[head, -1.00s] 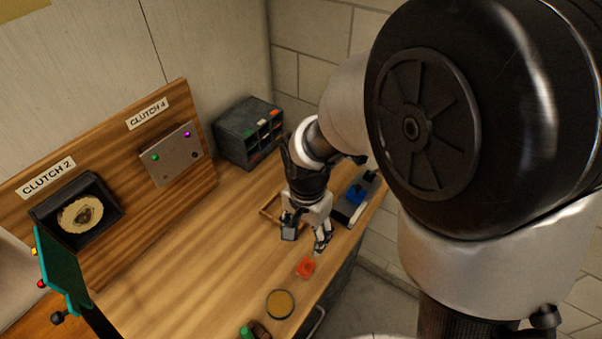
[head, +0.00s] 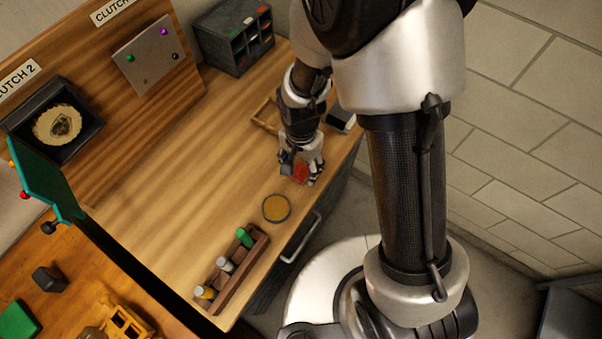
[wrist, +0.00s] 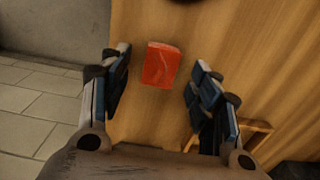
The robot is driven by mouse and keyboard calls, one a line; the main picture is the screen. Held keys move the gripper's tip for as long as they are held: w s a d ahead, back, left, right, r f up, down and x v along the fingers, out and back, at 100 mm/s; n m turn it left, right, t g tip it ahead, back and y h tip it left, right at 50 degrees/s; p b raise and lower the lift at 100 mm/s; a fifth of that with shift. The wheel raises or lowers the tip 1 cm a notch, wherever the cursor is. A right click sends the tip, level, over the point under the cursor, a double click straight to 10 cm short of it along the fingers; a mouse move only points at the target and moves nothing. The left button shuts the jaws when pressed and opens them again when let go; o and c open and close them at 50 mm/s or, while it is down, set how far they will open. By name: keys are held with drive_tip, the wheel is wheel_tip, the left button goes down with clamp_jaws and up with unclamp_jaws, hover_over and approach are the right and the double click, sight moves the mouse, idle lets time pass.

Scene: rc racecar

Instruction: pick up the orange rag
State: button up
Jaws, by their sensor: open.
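The orange rag (head: 300,173) lies on the wooden bench near its right edge, and my gripper partly covers it in the head view. In the wrist view the orange rag (wrist: 161,65) is a small, nearly square folded piece, flat on the wood. My gripper (head: 301,176) is low over the bench at the rag. In the wrist view my gripper (wrist: 158,83) is open, with one finger on each side of the rag's near end and nothing between the pads touching it. The exact height above the rag cannot be told.
A round tan-topped dish (head: 276,208) is close to the rag. A wooden rack (head: 232,268) with several bottles stands at the front. A wooden frame (head: 267,115) and a grey drawer organizer (head: 234,37) are behind. The bench middle is clear.

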sight(301, 174)
wheel_tip(301, 174, down, 3)
drive_tip(key=shift+r, duration=0.2)
drive_tip(key=shift+c, duration=0.3)
drive_tip(key=c, duration=0.9)
